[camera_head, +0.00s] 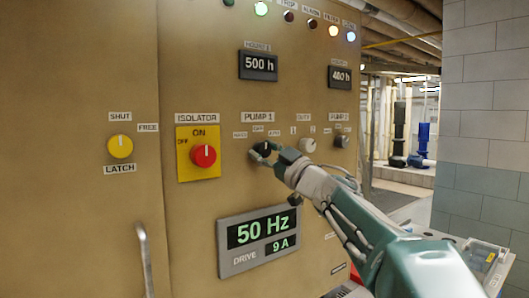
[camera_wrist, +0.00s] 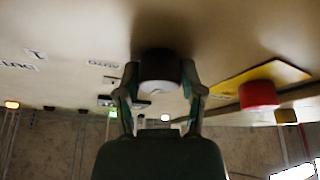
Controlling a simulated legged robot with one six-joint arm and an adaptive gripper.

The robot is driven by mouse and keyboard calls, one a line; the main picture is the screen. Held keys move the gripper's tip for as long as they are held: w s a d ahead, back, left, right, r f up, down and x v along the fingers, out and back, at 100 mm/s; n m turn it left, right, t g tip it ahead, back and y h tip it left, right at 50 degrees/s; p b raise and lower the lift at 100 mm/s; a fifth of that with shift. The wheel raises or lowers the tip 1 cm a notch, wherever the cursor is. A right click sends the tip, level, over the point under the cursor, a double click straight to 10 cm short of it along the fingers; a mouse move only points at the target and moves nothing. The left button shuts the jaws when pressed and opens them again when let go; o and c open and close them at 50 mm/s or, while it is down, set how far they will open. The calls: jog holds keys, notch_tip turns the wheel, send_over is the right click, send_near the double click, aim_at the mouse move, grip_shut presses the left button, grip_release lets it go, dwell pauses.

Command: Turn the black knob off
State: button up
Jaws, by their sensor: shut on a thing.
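The black knob (camera_head: 262,148) is on the tan cabinet panel under the PUMP 1 label. My gripper (camera_head: 268,154) reaches it from the lower right, with its fingers at the knob. In the wrist view the knob (camera_wrist: 158,70) sits between the two fingers of my gripper (camera_wrist: 160,85), one on each side, and the gripper is shut on it. The fingers partly cover the knob in the head view, and I cannot tell which way its pointer faces. Small position labels, including HAND and AUTO, surround the knob.
Left of the knob is the red isolator switch (camera_head: 204,156) on a yellow plate. A white knob (camera_head: 307,145) and another dark knob (camera_head: 341,141) are to the right. The yellow latch knob (camera_head: 120,146), a door handle (camera_head: 145,258) and the 50 Hz display (camera_head: 258,240) are also on the cabinet.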

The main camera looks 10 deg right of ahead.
jog(key=o, duration=1)
jog(key=shift+s+r, duration=0.1)
jog(key=shift+r, duration=0.1)
jog(key=shift+o, duration=0.8)
jog(key=shift+a+f, duration=0.1)
jog(key=v, duration=1.2)
jog(key=shift+h, duration=0.4)
